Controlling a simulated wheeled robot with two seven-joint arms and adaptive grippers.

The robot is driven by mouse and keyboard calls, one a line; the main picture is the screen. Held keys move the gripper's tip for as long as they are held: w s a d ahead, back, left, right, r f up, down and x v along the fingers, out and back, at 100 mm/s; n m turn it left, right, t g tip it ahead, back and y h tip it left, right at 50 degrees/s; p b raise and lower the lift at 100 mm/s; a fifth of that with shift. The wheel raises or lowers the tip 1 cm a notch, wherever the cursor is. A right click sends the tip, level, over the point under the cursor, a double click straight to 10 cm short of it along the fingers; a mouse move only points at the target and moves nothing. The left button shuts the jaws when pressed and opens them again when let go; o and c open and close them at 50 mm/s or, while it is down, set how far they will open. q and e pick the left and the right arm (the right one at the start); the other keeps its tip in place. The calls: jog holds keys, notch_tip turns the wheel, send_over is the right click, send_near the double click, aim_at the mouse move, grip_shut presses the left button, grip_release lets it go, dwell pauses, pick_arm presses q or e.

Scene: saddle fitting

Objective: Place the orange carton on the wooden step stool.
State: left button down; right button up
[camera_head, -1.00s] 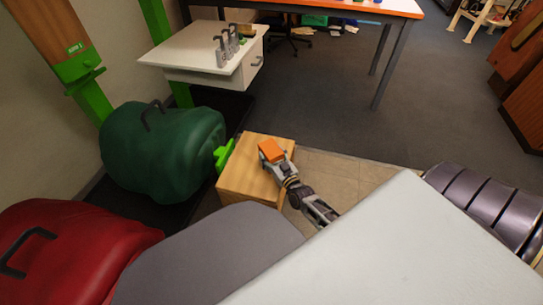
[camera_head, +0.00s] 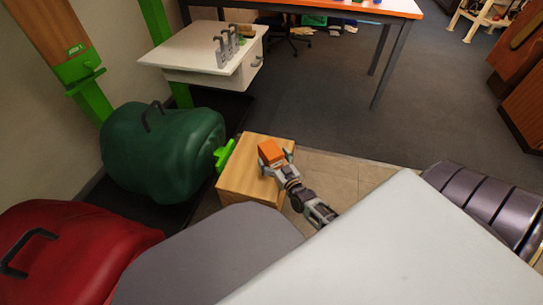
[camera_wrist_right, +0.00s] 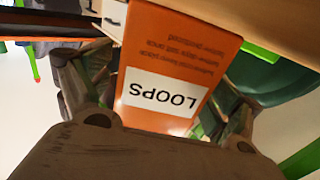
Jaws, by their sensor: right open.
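The orange carton (camera_head: 270,151) rests on top of the wooden step stool (camera_head: 240,177), near its right side. In the right wrist view the carton (camera_wrist_right: 175,55) shows upside down with a white "LOOPS" label, close in front of the palm. My right gripper (camera_head: 277,163) is open, with its fingers spread on either side of the carton. In the wrist view the fingers stand apart from the carton's sides. The stool's pale wood (camera_wrist_right: 235,15) shows along the top of that view. My left gripper is out of view.
A green bulky case (camera_head: 165,150) stands left of the stool, and a red one (camera_head: 75,255) is at lower left. A white drawer unit (camera_head: 205,50) with metal hooks stands behind. An orange-edged table (camera_head: 385,8) is at the back. Open floor lies right of the stool.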

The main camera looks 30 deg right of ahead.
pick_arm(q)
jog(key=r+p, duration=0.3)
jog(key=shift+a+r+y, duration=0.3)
pick_arm(e)
jog(key=s, duration=1)
jog(key=shift+s+a, duration=0.25)
jog(key=shift+a, duration=0.15)
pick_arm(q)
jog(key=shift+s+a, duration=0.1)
